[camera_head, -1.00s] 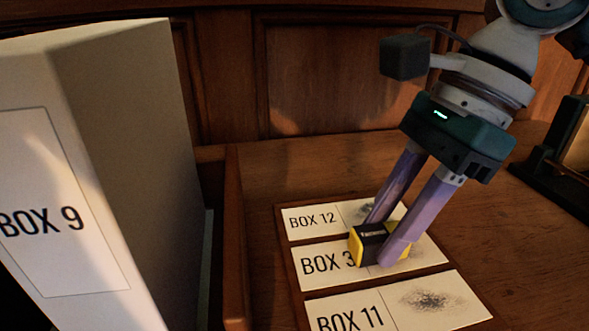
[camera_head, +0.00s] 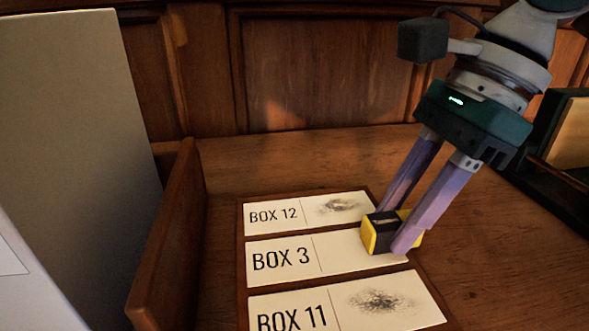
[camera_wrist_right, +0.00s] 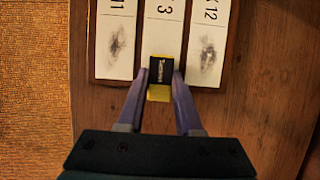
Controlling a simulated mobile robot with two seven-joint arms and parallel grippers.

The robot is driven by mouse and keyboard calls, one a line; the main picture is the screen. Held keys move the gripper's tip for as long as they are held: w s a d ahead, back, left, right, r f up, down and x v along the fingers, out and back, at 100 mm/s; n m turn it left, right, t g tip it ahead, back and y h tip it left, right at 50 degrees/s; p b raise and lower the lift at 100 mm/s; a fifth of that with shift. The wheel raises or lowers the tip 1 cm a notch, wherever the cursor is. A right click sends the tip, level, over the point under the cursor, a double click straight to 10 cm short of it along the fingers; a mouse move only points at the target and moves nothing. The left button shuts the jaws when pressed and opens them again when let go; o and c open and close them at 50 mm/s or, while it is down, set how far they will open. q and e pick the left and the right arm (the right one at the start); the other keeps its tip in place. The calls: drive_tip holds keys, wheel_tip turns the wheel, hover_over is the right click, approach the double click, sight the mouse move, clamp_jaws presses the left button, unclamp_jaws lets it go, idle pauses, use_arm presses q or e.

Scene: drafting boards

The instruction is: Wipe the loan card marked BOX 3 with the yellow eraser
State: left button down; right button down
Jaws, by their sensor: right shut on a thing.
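The loan card marked BOX 3 (camera_head: 280,258) lies between two other cards on a dark wooden board. The visible part of its right-hand field looks white and clean. The yellow eraser (camera_head: 370,236) has a black middle band and sits at the right end of this card. My right gripper (camera_head: 394,230) is shut on the eraser, with a finger on each side. In the right wrist view the eraser (camera_wrist_right: 160,74) is between the fingertips and covers the end of the BOX 3 card (camera_wrist_right: 164,32). My left gripper is not in view.
The BOX 12 card (camera_head: 275,215) above and BOX 11 card (camera_head: 292,314) below both carry dark smudges. A wooden ledge (camera_head: 172,240) and a large pale box (camera_head: 85,110) stand at the left. A dark green holder (camera_head: 545,178) stands at the right. Bare wood lies right of the board.

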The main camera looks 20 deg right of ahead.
wheel_tip(320, 180, up, 4)
drive_tip(key=shift+f+p, duration=0.25)
drive_tip(key=shift+p, duration=0.75)
drive_tip(key=shift+r+p, duration=1.4)
drive_tip(key=shift+r, duration=0.9)
